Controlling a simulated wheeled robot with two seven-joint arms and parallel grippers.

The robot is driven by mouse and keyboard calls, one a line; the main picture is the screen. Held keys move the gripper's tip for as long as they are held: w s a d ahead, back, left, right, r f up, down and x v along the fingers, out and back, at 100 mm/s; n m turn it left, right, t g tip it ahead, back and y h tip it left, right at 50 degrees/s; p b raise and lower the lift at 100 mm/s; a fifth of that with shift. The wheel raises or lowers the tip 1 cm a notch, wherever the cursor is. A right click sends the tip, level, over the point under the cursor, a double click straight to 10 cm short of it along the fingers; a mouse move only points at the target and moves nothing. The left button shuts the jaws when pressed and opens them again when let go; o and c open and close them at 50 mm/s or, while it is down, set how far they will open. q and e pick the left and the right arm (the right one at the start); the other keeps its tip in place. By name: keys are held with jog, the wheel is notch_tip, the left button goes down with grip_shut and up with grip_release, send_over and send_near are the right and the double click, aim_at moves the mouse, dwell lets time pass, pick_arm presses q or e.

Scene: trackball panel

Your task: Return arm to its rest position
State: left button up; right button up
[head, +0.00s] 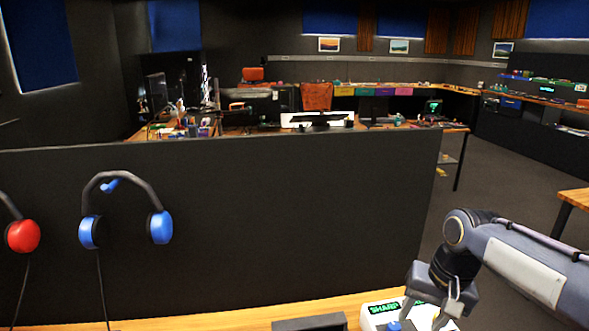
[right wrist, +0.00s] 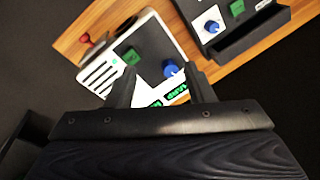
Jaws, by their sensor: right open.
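My right arm comes in from the right in the head view, with its gripper (head: 424,310) low over the wooden desk at the white trackball panel (head: 421,318). The panel has a green-lit display reading SHARP (head: 384,307) and a blue ball or knob (head: 394,326). In the right wrist view the gripper (right wrist: 160,76) is open, its two fingers apart with nothing held between them. The panel (right wrist: 96,76) lies beyond the fingers, with a green button (right wrist: 131,56) and the blue ball (right wrist: 170,68). Contact cannot be told. My left gripper is out of view.
A dark partition (head: 270,225) stands behind the desk (head: 215,318). Blue headphones (head: 160,227) and red headphones (head: 23,235) hang on it. A dark box (head: 310,322) sits left of the panel. A second panel (right wrist: 209,24) shows in the right wrist view.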

jog(key=s+a+f+n+t+y, duration=0.1)
jog(key=s+a+t, duration=0.1)
jog(key=s, duration=0.7)
jog(key=s+a+f+n+t+y, duration=0.1)
jog(key=s+a+f+t, duration=0.1)
jog(key=s, duration=0.8)
jog(key=shift+a+f+n+p, duration=0.25)
jog(key=shift+a+n+p, duration=0.05)
jog(key=shift+n+p, duration=0.15)
